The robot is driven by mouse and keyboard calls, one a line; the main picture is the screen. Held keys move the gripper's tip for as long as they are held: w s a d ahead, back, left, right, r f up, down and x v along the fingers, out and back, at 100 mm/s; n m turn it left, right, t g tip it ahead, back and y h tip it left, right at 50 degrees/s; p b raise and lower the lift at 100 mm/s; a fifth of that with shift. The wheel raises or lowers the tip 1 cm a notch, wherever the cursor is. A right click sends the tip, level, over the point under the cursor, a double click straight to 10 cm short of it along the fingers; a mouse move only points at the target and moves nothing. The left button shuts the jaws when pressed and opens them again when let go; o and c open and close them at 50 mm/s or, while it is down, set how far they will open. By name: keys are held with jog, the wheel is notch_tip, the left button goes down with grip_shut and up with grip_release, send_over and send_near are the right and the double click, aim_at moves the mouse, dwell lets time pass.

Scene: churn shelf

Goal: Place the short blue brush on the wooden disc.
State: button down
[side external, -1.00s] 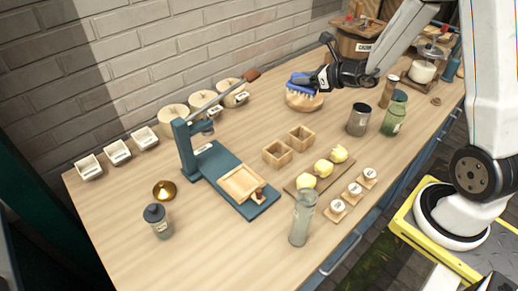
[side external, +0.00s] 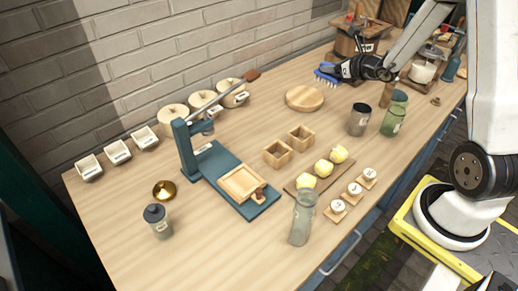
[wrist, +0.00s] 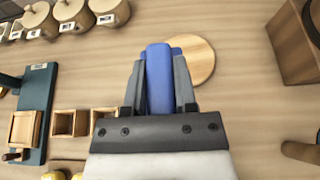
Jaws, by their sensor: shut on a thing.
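The short blue brush (side external: 325,75) has a blue back and pale bristles facing down. My gripper (side external: 337,71) is shut on it. In the wrist view, the brush's blue body (wrist: 158,72) lies between the two grey fingers of my gripper (wrist: 160,88). The wooden disc (side external: 305,98) is a round, pale board lying bare on the table. The brush is off to the upper right of the disc in the side view. I cannot tell whether the bristles touch the table. In the wrist view, the disc (wrist: 202,60) shows just right of the brush, partly hidden by the gripper.
A wooden churn box (side external: 352,42) stands behind my gripper. A dark metal cup (side external: 359,119) and a green jar (side external: 394,118) stand right of the disc. Lidded round tubs (side external: 203,103) line the wall side. Table around the disc is clear.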

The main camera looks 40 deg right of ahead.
jog(key=w+d+f, duration=0.1)
jog(key=w+f, duration=0.1)
jog(key=w, duration=0.1)
jog(key=w+d+f, duration=0.1)
jog(key=w+f, duration=0.2)
jog(key=w+d+f, duration=0.1)
jog(key=w+f, duration=0.1)
jog(key=w, duration=0.2)
jog(key=shift+d+f, duration=0.3)
jog(key=shift+d, duration=0.1)
jog(key=shift+w+d+f, duration=0.15)
jog(key=shift+w+f, duration=0.2)
jog(key=shift+f, duration=0.05)
jog(key=shift+w+d+f, duration=0.1)
jog(key=shift+w+f, duration=0.15)
jog(key=shift+f, duration=1.6)
jog(key=shift+f, duration=0.15)
jog(key=shift+c, duration=2)
grip_release()
